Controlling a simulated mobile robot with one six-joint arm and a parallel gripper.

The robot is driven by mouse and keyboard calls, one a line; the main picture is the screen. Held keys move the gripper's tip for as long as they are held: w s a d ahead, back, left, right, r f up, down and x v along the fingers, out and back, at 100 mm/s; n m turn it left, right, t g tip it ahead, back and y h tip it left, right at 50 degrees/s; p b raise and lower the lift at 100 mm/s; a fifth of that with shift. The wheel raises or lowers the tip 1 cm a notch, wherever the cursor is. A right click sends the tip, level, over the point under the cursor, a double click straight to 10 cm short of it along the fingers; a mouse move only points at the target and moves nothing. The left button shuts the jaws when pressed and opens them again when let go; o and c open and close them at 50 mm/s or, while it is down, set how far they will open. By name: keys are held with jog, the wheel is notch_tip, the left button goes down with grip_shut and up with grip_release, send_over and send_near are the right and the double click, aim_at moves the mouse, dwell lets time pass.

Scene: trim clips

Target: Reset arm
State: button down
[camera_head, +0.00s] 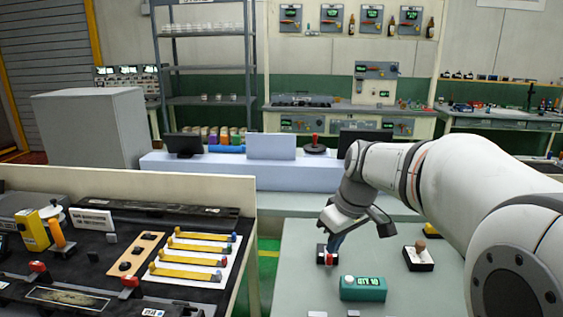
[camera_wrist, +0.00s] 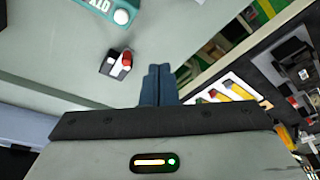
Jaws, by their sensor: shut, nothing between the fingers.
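My arm comes in from the right in the head view, and my gripper (camera_head: 335,243) points down over the grey-green table. Its two blue fingers are together and empty; they also show in the wrist view (camera_wrist: 157,84). In the head view the fingertips are close to a small dark block with a red and white top (camera_head: 326,257). In the wrist view this block (camera_wrist: 116,64) stands apart from the fingers, up and to the left. I cannot tell the exact height of the fingertips above the table.
A teal display box (camera_head: 363,288) stands in front of the gripper, and a black box with a wooden knob (camera_head: 418,257) stands to the right. At left, a black bench (camera_head: 95,257) carries several yellow strips (camera_head: 190,273). A low partition edges that bench.

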jog(key=s+d+f+m+h+p, duration=0.1)
jog(key=s+m, duration=0.2)
jog(key=s, duration=0.6)
jog(key=s+d+f+m+h+p, duration=0.1)
jog(key=s+f+m+p, duration=0.1)
jog(key=s, duration=0.7)
jog(key=shift+s+f+m, duration=0.2)
jog(key=shift+f+m, duration=0.1)
jog(key=shift+m, duration=0.6)
